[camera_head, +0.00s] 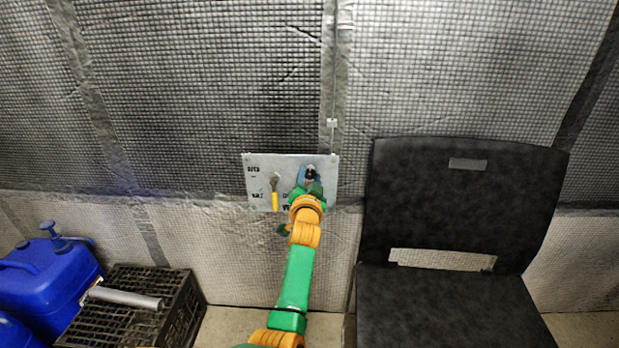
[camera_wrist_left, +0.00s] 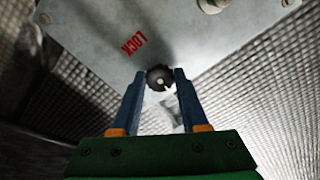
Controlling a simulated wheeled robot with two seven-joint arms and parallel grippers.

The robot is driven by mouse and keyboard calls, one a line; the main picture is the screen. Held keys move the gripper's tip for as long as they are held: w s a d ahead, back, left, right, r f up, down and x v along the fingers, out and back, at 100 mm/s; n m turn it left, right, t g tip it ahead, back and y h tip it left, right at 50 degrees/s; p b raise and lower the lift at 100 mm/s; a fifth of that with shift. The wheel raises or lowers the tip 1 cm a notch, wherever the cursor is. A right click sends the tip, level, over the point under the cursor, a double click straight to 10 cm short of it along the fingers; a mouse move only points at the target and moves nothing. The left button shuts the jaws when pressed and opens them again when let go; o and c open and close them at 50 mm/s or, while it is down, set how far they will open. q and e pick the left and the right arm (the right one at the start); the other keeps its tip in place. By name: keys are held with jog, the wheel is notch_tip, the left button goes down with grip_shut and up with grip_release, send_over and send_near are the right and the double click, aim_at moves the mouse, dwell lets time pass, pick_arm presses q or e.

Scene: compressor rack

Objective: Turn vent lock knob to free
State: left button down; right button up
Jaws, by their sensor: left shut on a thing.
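A light grey metal panel (camera_head: 288,163) is fixed to the quilted wall, and part of it fills the top of the left wrist view (camera_wrist_left: 90,25). A dark round knob (camera_wrist_left: 160,77) sits on it between my left gripper's two blue fingers. A red LOCK label (camera_wrist_left: 133,41) is printed beside the knob. My left gripper (camera_head: 309,174) is at the panel's upper right and is shut on the knob, with its fingers on either side in the left wrist view (camera_wrist_left: 160,85). The gripper hides part of the knob in the head view. My right gripper is out of view.
A yellow-handled lever (camera_head: 275,195) hangs on the panel left of my gripper. A black chair (camera_head: 455,215) stands close on the right. Blue canisters (camera_head: 50,275) and a black crate (camera_head: 180,315) with a grey tube (camera_head: 125,298) stand at lower left.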

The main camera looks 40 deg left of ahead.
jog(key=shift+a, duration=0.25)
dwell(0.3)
pick_arm(q)
jog(key=shift+c, duration=2.1)
grip_release()
jog(key=shift+s+d, duration=0.1)
jog(key=shift+d, duration=0.05)
jog(key=p+v, duration=0.1)
jog(key=v, duration=0.5)
jog(key=shift+s+d+p, duration=0.2)
jog(key=shift+s+p, duration=0.1)
jog(key=shift+p, duration=0.1)
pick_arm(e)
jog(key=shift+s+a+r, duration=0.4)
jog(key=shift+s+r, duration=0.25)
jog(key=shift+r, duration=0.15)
